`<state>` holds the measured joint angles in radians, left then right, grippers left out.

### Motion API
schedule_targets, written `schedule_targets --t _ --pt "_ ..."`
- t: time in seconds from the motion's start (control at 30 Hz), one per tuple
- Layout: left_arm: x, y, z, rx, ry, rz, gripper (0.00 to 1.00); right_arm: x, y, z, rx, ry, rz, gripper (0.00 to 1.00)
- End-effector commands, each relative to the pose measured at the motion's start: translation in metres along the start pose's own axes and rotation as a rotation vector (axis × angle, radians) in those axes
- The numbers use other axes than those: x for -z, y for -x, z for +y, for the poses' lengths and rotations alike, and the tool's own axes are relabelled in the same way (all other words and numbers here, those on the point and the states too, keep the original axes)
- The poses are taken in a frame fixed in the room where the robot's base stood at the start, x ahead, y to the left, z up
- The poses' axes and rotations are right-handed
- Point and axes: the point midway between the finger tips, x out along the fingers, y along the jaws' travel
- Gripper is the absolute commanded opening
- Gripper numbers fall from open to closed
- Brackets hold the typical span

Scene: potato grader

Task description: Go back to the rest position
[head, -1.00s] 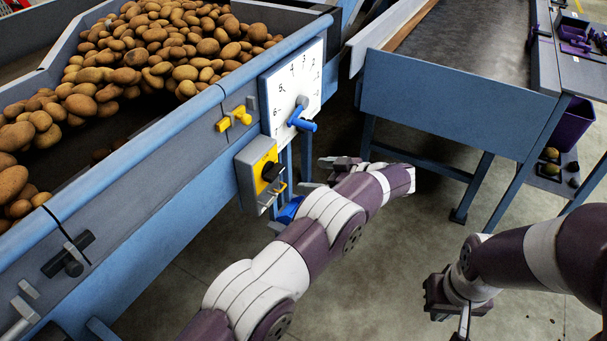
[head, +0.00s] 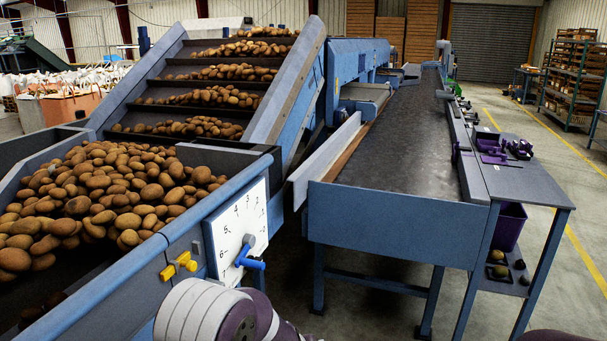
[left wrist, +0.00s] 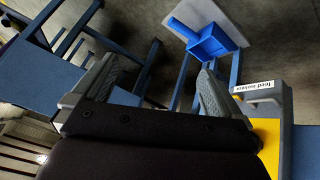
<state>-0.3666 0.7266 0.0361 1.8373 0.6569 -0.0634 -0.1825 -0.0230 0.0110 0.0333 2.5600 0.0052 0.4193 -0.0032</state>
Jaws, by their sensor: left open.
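My left arm shows only as a white and purple link at the bottom of the head view, and its gripper is out of that view. In the left wrist view my left gripper (left wrist: 150,92) is open, its two grey fingers wide apart with nothing between them. A yellow and grey box labelled "feed isolator" (left wrist: 262,88) is close to the right finger. My right gripper is in neither current view.
The potato hopper (head: 240,190) is at left, with a numbered dial (head: 236,230), blue lever (head: 250,262) and yellow handle (head: 178,266) on its side. A dark conveyor (head: 400,135) runs away at centre.

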Motion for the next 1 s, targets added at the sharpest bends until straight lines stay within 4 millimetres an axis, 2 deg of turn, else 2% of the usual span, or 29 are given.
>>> schedule_targets --t 0.03,0.1,0.2,0.3,0.4,0.47,0.5,0.53,0.6,0.7,0.83,0.9,1.0 --pt "-0.028 0.027 -0.021 0.011 -0.034 -0.116 1.00 0.000 0.000 0.000 0.000 0.000 0.000 0.00" --pt "-0.069 0.065 -0.051 0.040 -0.084 -0.272 1.00 0.000 0.000 0.000 0.000 0.000 0.000 0.00" --pt "-0.113 0.115 -0.090 0.090 -0.138 -0.426 1.00 0.000 0.000 0.000 0.000 0.000 0.000 0.00" --pt "-0.146 0.160 -0.123 0.136 -0.184 -0.525 1.00 0.000 0.000 0.000 0.000 0.000 0.000 0.00" --pt "-0.169 0.203 -0.153 0.174 -0.214 -0.548 1.00 0.000 0.000 0.000 0.000 0.000 0.000 0.00" --pt "-0.164 0.222 -0.163 0.185 -0.177 -0.488 1.00 0.000 0.000 0.000 0.000 0.000 0.000 0.00" --pt "-0.147 0.231 -0.171 0.197 -0.130 -0.419 1.00 0.000 0.000 0.000 0.000 0.000 0.000 0.00" --pt "-0.134 0.255 -0.162 0.194 -0.140 -0.437 1.00 0.003 0.032 0.000 0.000 0.000 -0.002 0.00" --pt "-0.119 0.279 -0.153 0.192 -0.145 -0.443 1.00 0.008 0.064 0.000 0.000 0.000 0.002 0.00" --pt "-0.101 0.307 -0.145 0.191 -0.146 -0.443 1.00 0.012 0.098 0.000 0.000 0.000 0.002 0.00" --pt "-0.083 0.337 -0.137 0.190 -0.146 -0.442 1.00 0.016 0.133 0.000 0.000 0.000 0.001 0.00" --pt "-0.076 0.346 -0.134 0.190 -0.146 -0.442 1.00 0.017 0.145 0.000 0.000 0.000 0.001 0.00" --pt "-0.074 0.350 -0.133 0.190 -0.146 -0.442 1.00 0.018 0.149 0.000 0.000 0.000 0.000 0.00"
